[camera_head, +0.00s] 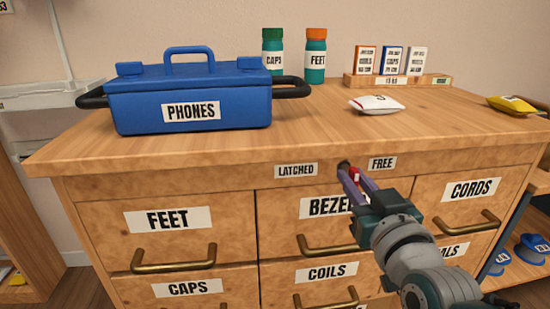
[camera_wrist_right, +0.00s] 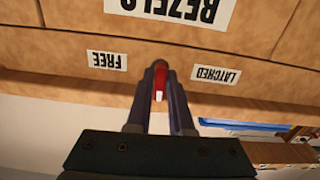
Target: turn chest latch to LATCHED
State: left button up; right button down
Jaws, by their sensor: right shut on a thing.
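The chest latch is a small red lever with a white mark (camera_head: 355,174), on the wooden strip below the chest top. It sits between the LATCHED label (camera_head: 296,170) on the left and the FREE label (camera_head: 382,163) on the right. My right gripper (camera_head: 350,174) is shut on the latch, its purple fingers on either side and partly hiding it. In the right wrist view, which is upside down, the red latch (camera_wrist_right: 160,80) shows between the fingertips (camera_wrist_right: 159,72), with FREE at left and LATCHED at right. I cannot tell its exact angle. My left gripper is out of view.
The chest top holds a blue PHONES box (camera_head: 190,95), two bottles (camera_head: 315,55), a rack of small boxes (camera_head: 395,80), a white packet (camera_head: 377,104) and a yellow packet (camera_head: 512,105). Brass drawer handles (camera_head: 173,262) stick out below the latch strip.

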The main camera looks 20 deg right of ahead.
jog(key=n, duration=0.4)
jog(key=shift+n+p, duration=0.3)
jog(key=shift+p, duration=0.05)
jog(key=shift+n, duration=1.9)
jog(key=c, duration=0.9)
grip_release()
jog(key=shift+s, duration=0.1)
